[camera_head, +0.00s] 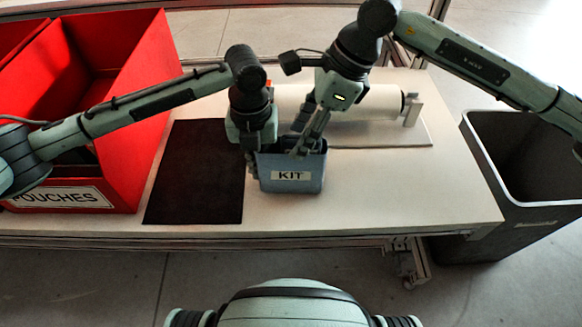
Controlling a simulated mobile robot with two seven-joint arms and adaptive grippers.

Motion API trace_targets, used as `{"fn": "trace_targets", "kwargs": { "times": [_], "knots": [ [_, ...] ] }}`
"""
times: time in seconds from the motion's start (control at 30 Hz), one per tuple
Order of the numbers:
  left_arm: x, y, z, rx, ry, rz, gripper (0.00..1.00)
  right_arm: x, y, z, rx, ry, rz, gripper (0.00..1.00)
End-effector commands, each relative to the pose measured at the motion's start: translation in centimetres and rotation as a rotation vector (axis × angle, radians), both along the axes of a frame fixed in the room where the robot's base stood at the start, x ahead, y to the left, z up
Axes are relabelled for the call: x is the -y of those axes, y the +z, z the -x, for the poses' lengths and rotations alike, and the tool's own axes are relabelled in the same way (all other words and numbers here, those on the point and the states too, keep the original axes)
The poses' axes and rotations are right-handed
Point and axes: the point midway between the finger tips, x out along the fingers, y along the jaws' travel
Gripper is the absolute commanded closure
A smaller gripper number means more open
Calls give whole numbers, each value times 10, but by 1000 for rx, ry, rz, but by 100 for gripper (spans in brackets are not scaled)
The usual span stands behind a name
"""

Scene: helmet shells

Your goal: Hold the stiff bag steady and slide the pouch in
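The stiff bag (291,184) is a blue-grey open-topped container labelled KIT, upright on the white table. My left gripper (252,160) points down at the bag's left rim, with its fingers against or around that wall; whether they pinch it is too small to tell. My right gripper (300,150) reaches down from the upper right, its fingertips at the bag's mouth. Something dark shows at the back of the mouth, but I cannot tell if it is a pouch. No pouch is clearly visible. My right fingers and the bag's front wall hide most of the inside.
A red bin (135,120) labelled POUCHES stands at the left. A black mat (195,185) lies between it and the bag. A white roll on a holder (375,102) is behind the bag. A dark grey bin (490,205) stands right of the table. The table's right front (410,195) is clear.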

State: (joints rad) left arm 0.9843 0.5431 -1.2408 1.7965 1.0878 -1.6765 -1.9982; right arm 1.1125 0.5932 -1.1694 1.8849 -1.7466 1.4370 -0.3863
Motion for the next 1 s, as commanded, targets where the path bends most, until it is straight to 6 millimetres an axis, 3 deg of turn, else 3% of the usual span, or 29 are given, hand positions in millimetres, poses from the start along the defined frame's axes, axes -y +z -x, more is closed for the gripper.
{"fn": "trace_targets", "kwargs": {
  "times": [0.33,0.73,1.0],
  "knots": [
    [0,0,0,1,0,0,100,4,10,-1,2,-1,1,51],
    [0,0,0,0,0,0,100,35,84,-1,3,-2,0,51],
    [0,0,0,1,0,0,100,46,109,0,0,0,1,51]
  ]
}}
